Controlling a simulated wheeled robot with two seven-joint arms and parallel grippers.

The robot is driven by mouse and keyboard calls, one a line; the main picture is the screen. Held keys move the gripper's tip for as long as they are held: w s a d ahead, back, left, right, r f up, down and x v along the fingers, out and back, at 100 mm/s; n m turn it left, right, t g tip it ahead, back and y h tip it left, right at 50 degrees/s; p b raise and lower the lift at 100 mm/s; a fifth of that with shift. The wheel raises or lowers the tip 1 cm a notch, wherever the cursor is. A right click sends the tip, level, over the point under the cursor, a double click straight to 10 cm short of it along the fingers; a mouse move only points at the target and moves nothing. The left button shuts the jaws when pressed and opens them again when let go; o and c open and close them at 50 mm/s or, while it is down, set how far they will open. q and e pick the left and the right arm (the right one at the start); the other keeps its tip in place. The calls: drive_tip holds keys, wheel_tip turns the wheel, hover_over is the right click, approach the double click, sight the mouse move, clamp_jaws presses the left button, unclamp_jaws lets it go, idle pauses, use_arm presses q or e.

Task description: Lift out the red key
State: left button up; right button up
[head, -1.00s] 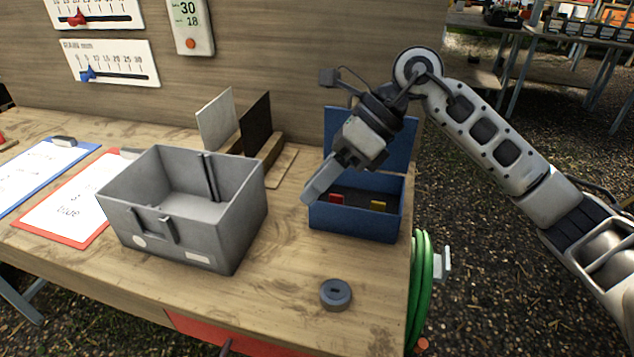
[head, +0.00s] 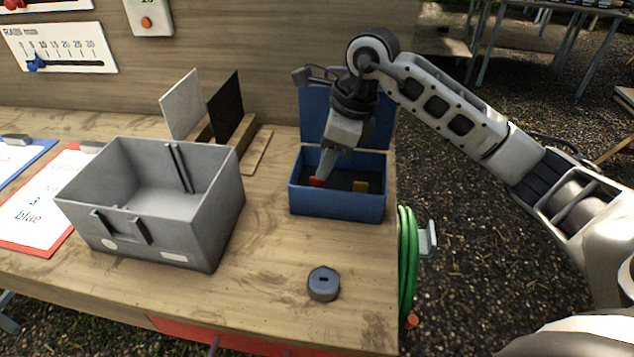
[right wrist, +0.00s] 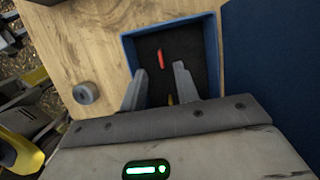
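The red key (head: 317,182) lies in the open blue box (head: 338,203), partly hidden by my right gripper (head: 326,172) in the head view. In the right wrist view the red key (right wrist: 161,59) shows on the dark floor of the blue box (right wrist: 128,52), ahead of the fingertips. My right gripper (right wrist: 157,80) is open, with its two fingers apart and nothing between them, pointing down into the box. A yellow key (head: 361,186) lies to the right of the red one; only a bit of it (right wrist: 170,100) shows in the right wrist view. My left gripper is not in view.
An empty-looking grey bin (head: 190,238) stands left of the blue box. A round grey piece with a slot (head: 323,283) lies near the front edge. The box's raised lid (head: 372,127) stands behind it. A green hose (head: 406,265) hangs at the table's right edge.

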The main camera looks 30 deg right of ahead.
drive_tip(key=p+x, duration=0.1)
drive_tip(key=x, duration=0.4)
drive_tip(key=shift+w+d, duration=0.1)
clamp_jaws()
